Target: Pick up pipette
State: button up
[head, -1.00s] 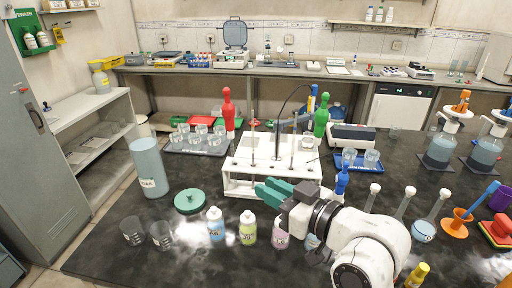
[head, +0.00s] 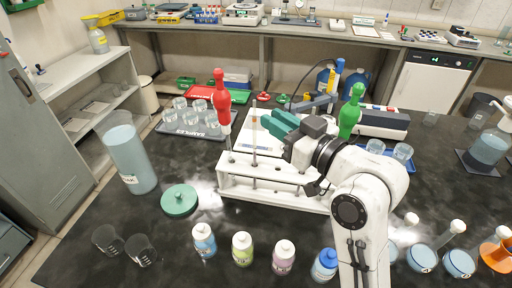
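The white pipette rack (head: 230,186) stands on the dark bench. A thin upright pipette (head: 254,135) stands in it, left of my gripper. A red-bulbed pipette (head: 221,100) stands at the rack's left end, and a green-bulbed one (head: 350,112) stands behind my arm on the right. My gripper (head: 268,117) has teal fingers pointing left, above the rack's middle. The fingers look parted, with nothing seen between them. The tips are close to the thin pipette in the picture; whether they touch cannot be told. My arm hides the rack's right part.
A beaker tray (head: 185,130) stands left of the rack. A tall cylinder (head: 128,155), green lid (head: 180,200), two small beakers (head: 140,249) and several capped bottles (head: 243,249) stand left and front. Flasks (head: 460,262) stand at right.

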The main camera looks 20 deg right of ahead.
jog(key=p+x, duration=0.2)
jog(key=x, duration=0.6)
jog(key=shift+w+a, duration=0.15)
jog(key=shift+w, duration=0.05)
jog(key=shift+f, duration=0.1)
jog(key=c, duration=0.4)
grip_shut()
